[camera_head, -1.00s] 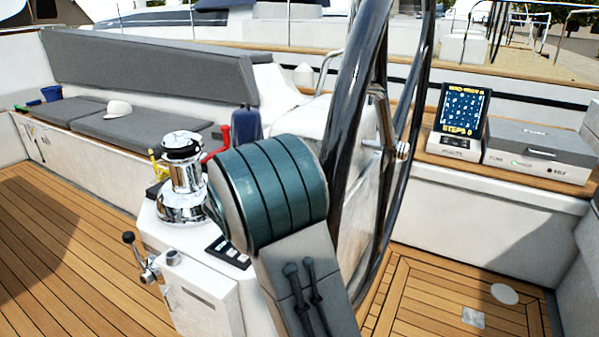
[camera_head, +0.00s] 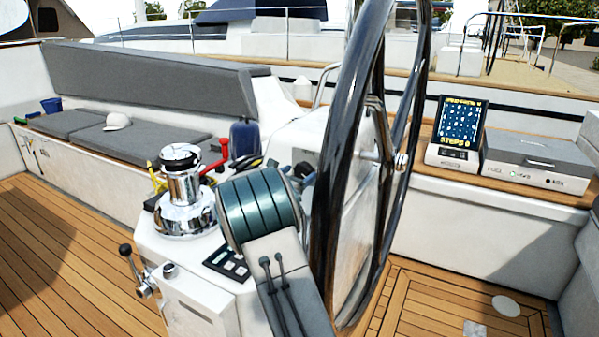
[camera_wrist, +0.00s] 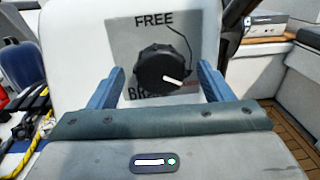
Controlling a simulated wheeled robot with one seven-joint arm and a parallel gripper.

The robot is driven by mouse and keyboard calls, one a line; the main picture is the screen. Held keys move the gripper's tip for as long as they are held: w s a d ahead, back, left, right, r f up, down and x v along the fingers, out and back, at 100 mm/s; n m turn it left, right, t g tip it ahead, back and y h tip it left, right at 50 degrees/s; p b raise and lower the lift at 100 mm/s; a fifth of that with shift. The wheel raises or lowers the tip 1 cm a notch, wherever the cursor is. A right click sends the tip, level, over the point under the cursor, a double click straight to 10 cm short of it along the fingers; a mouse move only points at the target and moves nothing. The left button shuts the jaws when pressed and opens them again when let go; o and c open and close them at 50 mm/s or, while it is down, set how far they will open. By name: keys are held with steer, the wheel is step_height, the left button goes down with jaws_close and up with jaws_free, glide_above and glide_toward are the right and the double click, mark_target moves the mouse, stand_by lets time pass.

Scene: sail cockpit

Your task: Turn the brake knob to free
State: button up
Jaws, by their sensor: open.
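The brake knob (camera_wrist: 163,71) is a black ribbed knob with a white pointer line, on a grey plate (camera_wrist: 128,40) in the wrist view. The plate reads FREE above the knob and a partly covered word beginning with BR below it. The pointer is aimed right and slightly down. My gripper (camera_wrist: 160,82) is open, with one blue finger on each side of the knob and gaps between. I cannot tell its exact distance from the knob.
A large black steering wheel (camera_head: 345,150) stands just right of my arm. A chrome winch (camera_head: 183,195) and a lever with a black ball (camera_head: 132,262) are to the left. A red handle (camera_head: 217,158) is behind the winch. Wooden deck (camera_head: 70,265) lies open at left.

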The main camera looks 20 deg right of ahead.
steer(key=shift+x, duration=0.85)
steer(key=c, duration=1)
steer(key=shift+o, duration=0.2)
steer(key=shift+a, duration=0.15)
